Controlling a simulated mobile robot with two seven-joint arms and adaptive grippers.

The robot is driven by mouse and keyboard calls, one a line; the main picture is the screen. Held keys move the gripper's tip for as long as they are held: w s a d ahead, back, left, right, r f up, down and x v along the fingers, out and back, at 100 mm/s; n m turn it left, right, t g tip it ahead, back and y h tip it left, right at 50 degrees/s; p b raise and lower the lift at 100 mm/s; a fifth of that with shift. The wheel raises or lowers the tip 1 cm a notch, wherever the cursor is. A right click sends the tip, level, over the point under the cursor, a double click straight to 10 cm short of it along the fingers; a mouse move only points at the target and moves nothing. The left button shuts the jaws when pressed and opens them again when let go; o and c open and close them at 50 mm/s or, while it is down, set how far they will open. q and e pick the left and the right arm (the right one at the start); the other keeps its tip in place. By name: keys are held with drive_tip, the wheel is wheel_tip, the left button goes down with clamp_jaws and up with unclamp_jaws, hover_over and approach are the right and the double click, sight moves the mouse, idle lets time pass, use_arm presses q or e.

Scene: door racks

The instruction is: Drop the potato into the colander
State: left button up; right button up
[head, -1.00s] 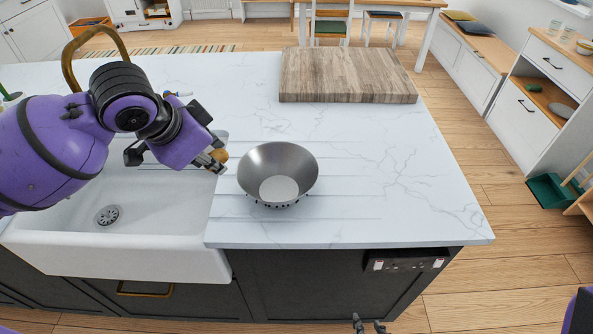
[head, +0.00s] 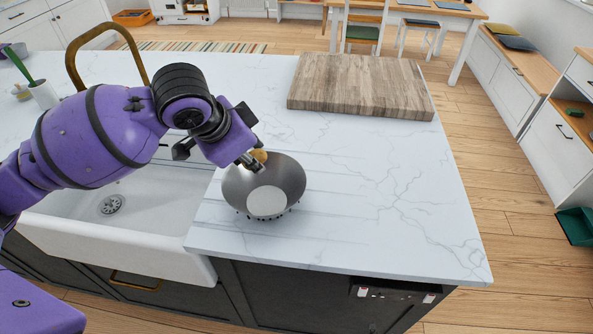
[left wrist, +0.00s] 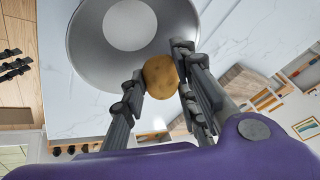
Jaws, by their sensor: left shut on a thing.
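The potato (head: 259,156) is small and yellow-brown. My left gripper (head: 253,163) is shut on it, and it also shows between the fingers in the left wrist view (left wrist: 160,77). The colander (head: 279,180) is a grey metal bowl standing upright on the worktop, right of the sink. In the head view the gripper and potato are over the colander's far left rim. In the left wrist view the colander (left wrist: 90,45) lies beyond the potato, its inside empty. My right gripper is not in view.
A white sink (head: 150,235) is left of the colander, with a brass tap (head: 75,60) behind it. A wooden board (head: 360,85) lies at the back of the marble worktop (head: 390,190). The worktop right of the colander is clear.

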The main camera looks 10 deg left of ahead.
use_arm(q)
wheel_tip(320, 180, down, 4)
drive_tip(key=shift+s+a+f, duration=0.1)
drive_tip(key=shift+s+f, duration=0.05)
drive_tip(key=shift+f, duration=0.5)
drive_tip(key=o, duration=1.1)
drive_tip(key=shift+r, duration=0.1)
drive_tip(key=v, duration=1.2)
